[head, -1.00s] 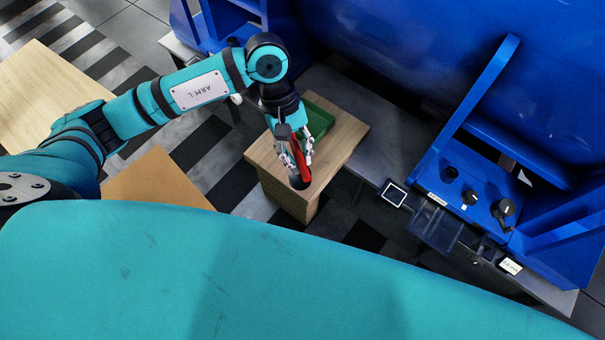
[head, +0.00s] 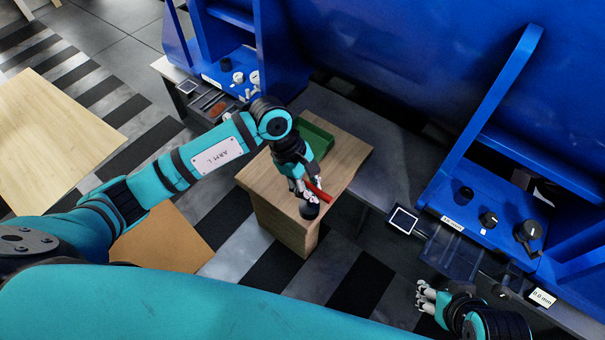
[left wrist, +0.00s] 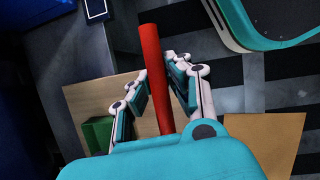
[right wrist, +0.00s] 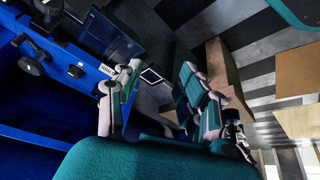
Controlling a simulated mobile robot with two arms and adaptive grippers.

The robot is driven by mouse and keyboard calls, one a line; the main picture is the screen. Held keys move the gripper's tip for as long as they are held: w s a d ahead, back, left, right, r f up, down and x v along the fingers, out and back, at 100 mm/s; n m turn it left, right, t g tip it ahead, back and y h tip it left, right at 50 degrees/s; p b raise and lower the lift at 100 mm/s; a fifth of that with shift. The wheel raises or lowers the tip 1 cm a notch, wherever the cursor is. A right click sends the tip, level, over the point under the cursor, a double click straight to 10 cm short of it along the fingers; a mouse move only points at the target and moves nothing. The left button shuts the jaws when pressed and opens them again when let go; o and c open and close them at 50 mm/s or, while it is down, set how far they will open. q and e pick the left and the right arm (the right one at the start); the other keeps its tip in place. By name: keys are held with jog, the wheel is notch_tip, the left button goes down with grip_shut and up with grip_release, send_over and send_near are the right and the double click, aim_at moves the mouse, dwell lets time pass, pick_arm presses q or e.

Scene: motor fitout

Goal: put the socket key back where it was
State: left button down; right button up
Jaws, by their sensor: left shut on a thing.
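The socket key shows as a red bar (head: 319,191) at my left gripper (head: 303,188), over the front part of a wooden stand (head: 345,160). In the left wrist view, the red bar (left wrist: 151,60) runs between the two fingers of my left gripper (left wrist: 157,78), which is shut on it. A dark round piece (head: 309,210) shows just below the fingers at the stand's front edge. I cannot tell whether it belongs to the key or to the stand. My right gripper (head: 426,297) is open and empty, and its spread fingers show in the right wrist view (right wrist: 160,80).
A green tray (head: 322,136) sits on the stand behind my left gripper. A large blue machine with knobs (head: 488,219) stands at the right, with a small screen (head: 403,220) at its edge. A pale wooden table (head: 50,130) is at the far left.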

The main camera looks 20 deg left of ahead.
pick_arm(q)
jog(key=w+a+f+b, duration=0.2)
jog(key=w+a+f, duration=0.2)
jog(key=w, duration=0.3)
pick_arm(e)
jog(key=w+a+r+t+y, duration=0.1)
jog(key=w+a+r+t, duration=0.2)
jog(key=w, duration=0.6)
notch_tip(320, 180, up, 2)
jog(key=t, duration=0.3)
jog(key=shift+w+a+r+y, duration=0.2)
jog(key=shift+w+r+y, duration=0.05)
jog(key=shift+y, duration=0.05)
pick_arm(q)
jog(key=shift+f, duration=0.1)
jog(key=c, duration=1.3)
grip_release()
jog(key=shift+f, duration=0.1)
pick_arm(e)
jog(key=shift+w+a+r+t, duration=0.1)
jog(key=shift+w+r+t, duration=0.2)
jog(key=shift+t, duration=0.1)
jog(key=shift+s, duration=0.1)
